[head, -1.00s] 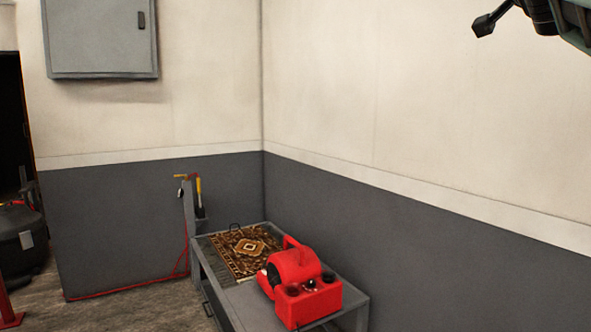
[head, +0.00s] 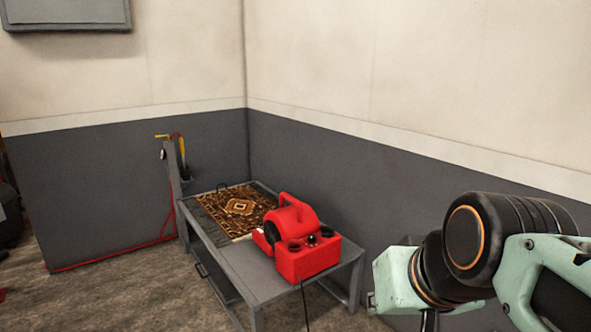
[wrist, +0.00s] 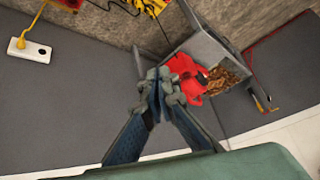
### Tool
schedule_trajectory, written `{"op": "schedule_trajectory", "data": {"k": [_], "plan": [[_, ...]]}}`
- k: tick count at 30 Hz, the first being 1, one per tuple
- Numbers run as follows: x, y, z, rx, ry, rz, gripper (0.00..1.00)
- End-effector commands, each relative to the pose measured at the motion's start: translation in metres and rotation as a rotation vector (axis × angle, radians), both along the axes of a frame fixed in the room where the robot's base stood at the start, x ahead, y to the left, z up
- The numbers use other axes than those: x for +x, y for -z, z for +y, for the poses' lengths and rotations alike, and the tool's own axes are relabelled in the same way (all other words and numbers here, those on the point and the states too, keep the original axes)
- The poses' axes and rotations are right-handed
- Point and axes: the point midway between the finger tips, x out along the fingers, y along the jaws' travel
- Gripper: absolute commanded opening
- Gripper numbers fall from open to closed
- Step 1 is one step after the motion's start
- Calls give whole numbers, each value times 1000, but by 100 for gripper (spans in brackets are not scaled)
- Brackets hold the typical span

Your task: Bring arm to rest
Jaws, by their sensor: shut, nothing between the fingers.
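My gripper (wrist: 158,88) shows in the wrist view with its two fingertips together and nothing between them. In that view it overlaps the red blower in the picture, but how far apart they are cannot be told. In the head view my arm is bent at the lower right, in front of the dark lower wall. The fingertips are not clear in the head view.
A grey bench (head: 232,267) stands along the wall, bearing a patterned rug (head: 238,206) and a red blower (head: 306,253). A grey post (head: 173,185) stands behind it. A white socket strip (wrist: 28,50) shows in the wrist view.

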Motion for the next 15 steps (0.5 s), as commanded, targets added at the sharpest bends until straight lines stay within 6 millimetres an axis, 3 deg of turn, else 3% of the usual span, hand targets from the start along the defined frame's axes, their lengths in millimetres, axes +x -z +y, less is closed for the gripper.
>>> {"op": "schedule_trajectory", "data": {"k": [1,3,5,15], "plan": [[-23,27,-4,-44,4,63,0],[-54,60,-12,-108,15,152,0],[-49,26,-11,-100,15,140,0],[-48,-58,-10,-96,12,139,0]]}}
